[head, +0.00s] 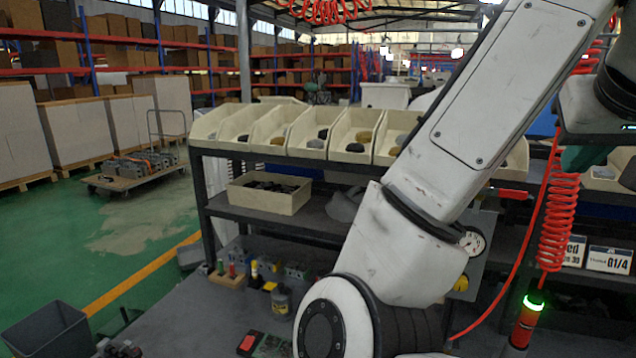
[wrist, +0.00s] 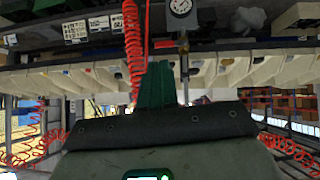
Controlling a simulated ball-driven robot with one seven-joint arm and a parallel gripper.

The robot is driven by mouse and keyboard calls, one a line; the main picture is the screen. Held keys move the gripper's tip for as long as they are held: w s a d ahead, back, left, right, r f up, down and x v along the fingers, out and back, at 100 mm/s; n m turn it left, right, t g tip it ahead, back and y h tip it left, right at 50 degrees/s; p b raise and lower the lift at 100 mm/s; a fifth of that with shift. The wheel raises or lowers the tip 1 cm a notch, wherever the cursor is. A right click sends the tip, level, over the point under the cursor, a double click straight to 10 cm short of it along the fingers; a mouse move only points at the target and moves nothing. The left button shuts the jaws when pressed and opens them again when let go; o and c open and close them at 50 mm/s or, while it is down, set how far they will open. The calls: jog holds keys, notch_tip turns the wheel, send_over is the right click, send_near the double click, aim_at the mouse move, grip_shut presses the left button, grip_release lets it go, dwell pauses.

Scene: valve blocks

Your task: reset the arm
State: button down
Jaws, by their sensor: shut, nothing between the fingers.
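My arm rises across the right half of the head view, with its wrist at the right edge. My gripper (wrist: 157,72) shows in the wrist view as dark green fingers pressed together, with nothing between them. It points towards a row of cream bins (wrist: 90,80), which appears upside down there, and stands clear of them. In the head view only a green part of the gripper shows beside the wrist, and its fingertips cannot be made out. The same bins (head: 270,130) stand on top of a dark rack, and my arm hides part of the row.
A workbench (head: 190,305) holds small coloured parts and a dark jar (head: 281,300). A grey bin (head: 48,330) stands at the lower left. A red coiled hose (head: 560,225) hangs near my wrist, above a green-lit lamp (head: 527,318). Green floor lies open at left.

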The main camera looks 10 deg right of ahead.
notch_tip(320, 180, down, 32)
jog(key=w+n+g, duration=0.2)
jog(key=n, duration=0.3)
jog(key=s+a+f+g+y, duration=0.1)
jog(key=s+a+f+y, duration=0.1)
jog(key=s+f, duration=0.6)
jog(key=s+a+f+g+y, duration=0.1)
jog(key=s+a+f, duration=0.4)
jog(key=s+f, duration=0.2)
jog(key=s+a+f+g+y, duration=0.2)
jog(key=s+a+f, duration=0.1)
jog(key=s+f, duration=0.5)
notch_tip(320, 180, down, 3)
jog(key=shift+s+a+r+n+y, duration=0.2)
jog(key=shift+s+a+n+y, duration=0.1)
jog(key=shift+a+n, duration=0.1)
